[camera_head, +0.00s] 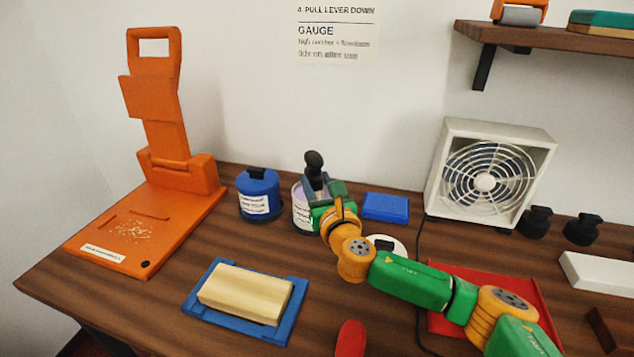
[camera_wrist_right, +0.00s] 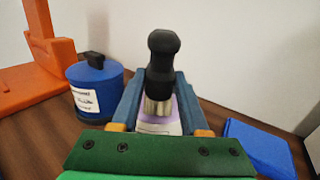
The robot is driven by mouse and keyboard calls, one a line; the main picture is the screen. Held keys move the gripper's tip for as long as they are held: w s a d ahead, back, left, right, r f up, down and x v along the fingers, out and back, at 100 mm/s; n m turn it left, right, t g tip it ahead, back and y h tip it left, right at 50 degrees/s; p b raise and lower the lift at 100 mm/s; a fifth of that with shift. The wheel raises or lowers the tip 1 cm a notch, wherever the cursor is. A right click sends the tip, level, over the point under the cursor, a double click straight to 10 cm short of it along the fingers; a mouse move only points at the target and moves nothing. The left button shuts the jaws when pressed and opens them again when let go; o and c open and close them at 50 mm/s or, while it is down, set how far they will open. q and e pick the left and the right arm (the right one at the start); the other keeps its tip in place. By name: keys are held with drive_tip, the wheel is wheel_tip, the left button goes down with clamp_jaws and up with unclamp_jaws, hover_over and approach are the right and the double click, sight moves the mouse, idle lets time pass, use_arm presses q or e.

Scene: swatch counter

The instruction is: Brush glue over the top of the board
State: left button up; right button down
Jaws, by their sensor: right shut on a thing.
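The board (camera_head: 245,293), a pale wooden block, lies flat in a blue tray (camera_head: 197,309) at the front left of the counter. A white pot with a lilac top (camera_head: 301,211) stands behind it; it also shows in the right wrist view (camera_wrist_right: 160,127). My right gripper (camera_head: 316,184) is shut on the brush (camera_head: 314,162), which has a black handle and a metal collar. The brush stands upright over the pot in the right wrist view (camera_wrist_right: 161,70). Its bristles are hidden, so I cannot tell how deep they sit. My left gripper is out of view.
A blue lidded pot (camera_head: 259,195) stands close left of the white pot, and a blue block (camera_head: 386,207) lies to the right. An orange lever press (camera_head: 168,212) is at the left, a fan (camera_head: 487,180) at the right. A red object (camera_head: 351,338) lies near the front.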

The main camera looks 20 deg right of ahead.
sight(317, 161)
drive_tip(key=shift+f+b, duration=0.3)
drive_tip(key=shift+f, duration=0.15)
idle(0.6)
wheel_tip(317, 161, up, 7)
drive_tip(key=p, duration=0.8)
drive_tip(key=shift+r, duration=0.2)
drive_tip(key=shift+f, duration=0.15)
drive_tip(key=shift+f, duration=0.1)
